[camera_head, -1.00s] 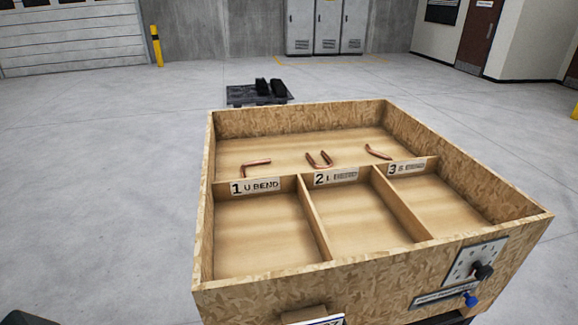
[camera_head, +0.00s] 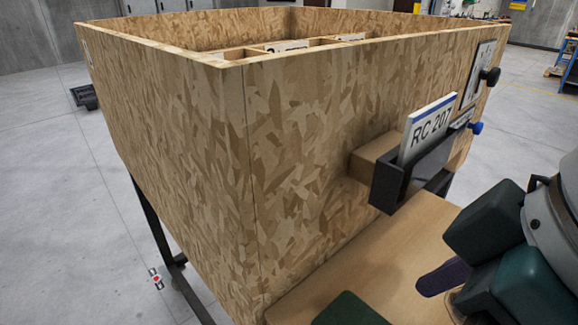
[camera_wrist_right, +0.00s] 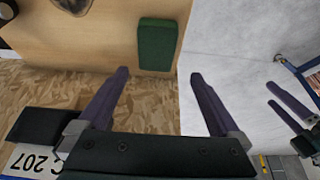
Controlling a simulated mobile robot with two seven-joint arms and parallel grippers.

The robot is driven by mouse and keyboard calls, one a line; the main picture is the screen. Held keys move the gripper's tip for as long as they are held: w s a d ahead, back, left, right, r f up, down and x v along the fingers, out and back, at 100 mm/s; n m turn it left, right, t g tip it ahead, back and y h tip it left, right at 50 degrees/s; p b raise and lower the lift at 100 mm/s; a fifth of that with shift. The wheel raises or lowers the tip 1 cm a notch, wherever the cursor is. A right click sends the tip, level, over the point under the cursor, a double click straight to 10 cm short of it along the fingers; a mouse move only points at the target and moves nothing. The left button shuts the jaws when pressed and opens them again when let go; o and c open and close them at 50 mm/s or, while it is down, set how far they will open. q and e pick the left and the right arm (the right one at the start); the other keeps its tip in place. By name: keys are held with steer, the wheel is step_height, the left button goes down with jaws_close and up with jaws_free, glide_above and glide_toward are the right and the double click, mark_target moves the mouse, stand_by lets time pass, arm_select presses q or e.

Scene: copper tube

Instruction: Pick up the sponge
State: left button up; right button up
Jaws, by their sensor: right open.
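The sponge is a dark green block (camera_wrist_right: 157,44) lying on a light wooden shelf (camera_wrist_right: 110,55) near its end in the right wrist view. Its dark green top (camera_head: 348,310) also shows at the bottom edge of the head view, partly cut off. My right gripper (camera_wrist_right: 159,73) is open and empty, its two purple fingers spread with the sponge ahead of the gap between them. In the head view one purple finger (camera_head: 443,277) shows over the shelf. Another pair of purple fingers, my left gripper (camera_wrist_right: 271,95), appears apart at the right of the wrist view.
A tall chipboard box (camera_head: 310,150) rises beside the shelf and fills much of the head view. A black holder (camera_head: 412,180) with an RC 207 plate (camera_head: 428,127) sticks out from its wall. Open grey floor (camera_head: 60,220) lies to the left, beyond the shelf end.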

steer(key=x, duration=0.4)
steer(key=shift+w+d+f+b, duration=0.1)
steer(key=shift+d+f+b, duration=0.15)
steer(key=shift+b, duration=0.1)
steer(key=b+x, duration=0.1)
steer(key=x, duration=0.4)
steer(key=shift+w+f, duration=0.1)
steer(key=shift+f, duration=0.1)
steer(key=shift+f+p, duration=0.15)
steer(key=shift+p, duration=0.15)
steer(key=shift+c, duration=0.2)
steer(key=c, duration=1.1)
